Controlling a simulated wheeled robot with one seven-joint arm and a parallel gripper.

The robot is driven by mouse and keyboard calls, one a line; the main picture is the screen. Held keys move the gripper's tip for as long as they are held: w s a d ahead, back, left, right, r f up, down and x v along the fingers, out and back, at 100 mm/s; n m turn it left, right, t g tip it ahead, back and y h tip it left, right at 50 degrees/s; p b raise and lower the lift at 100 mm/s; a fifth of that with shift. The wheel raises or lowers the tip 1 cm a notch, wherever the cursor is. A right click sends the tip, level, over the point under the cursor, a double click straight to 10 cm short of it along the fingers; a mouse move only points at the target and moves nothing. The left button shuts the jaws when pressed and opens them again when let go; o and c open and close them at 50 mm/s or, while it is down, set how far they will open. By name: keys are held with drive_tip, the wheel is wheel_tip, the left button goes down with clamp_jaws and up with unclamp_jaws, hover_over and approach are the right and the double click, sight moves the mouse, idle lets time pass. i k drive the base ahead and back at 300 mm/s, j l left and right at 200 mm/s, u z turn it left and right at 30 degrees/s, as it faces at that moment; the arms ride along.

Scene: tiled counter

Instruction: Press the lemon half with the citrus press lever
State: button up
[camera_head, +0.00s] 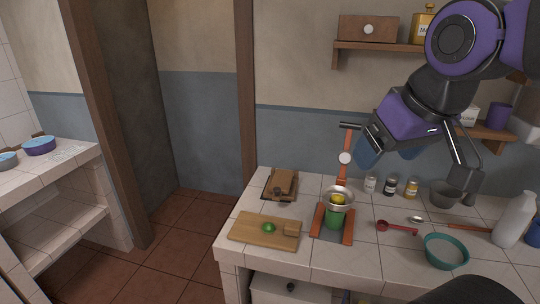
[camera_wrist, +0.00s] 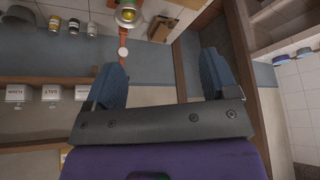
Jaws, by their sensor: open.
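The orange citrus press (camera_head: 345,172) stands on the tiled counter with its lever raised upright, a dark crossbar handle (camera_head: 350,126) at its top. A yellow lemon half (camera_head: 337,197) sits in the press's metal bowl (camera_head: 338,206). A green cup (camera_head: 334,219) is below the bowl. My gripper (camera_head: 389,154) is to the right of the raised lever, above the counter; its blue fingers are partly hidden by my arm. In the wrist view my gripper (camera_wrist: 162,75) is open and empty, with the press's white disc (camera_wrist: 123,52) and the lemon (camera_wrist: 128,14) beyond the fingers.
Small jars (camera_head: 390,186) stand behind. A red spoon (camera_head: 396,227), teal bowl (camera_head: 446,252) and white bottle (camera_head: 514,220) are to the right. Wall shelves (camera_head: 380,46) are above.

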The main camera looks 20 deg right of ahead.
sight(345, 157)
drive_tip(key=i+j, duration=0.2)
drive_tip(key=j, duration=0.15)
drive_tip(key=i+j+z, duration=0.1)
drive_tip(key=j, duration=0.25)
drive_tip(key=i+j, duration=0.45)
drive_tip(key=j, duration=0.3)
drive_tip(key=i+l+z, duration=0.05)
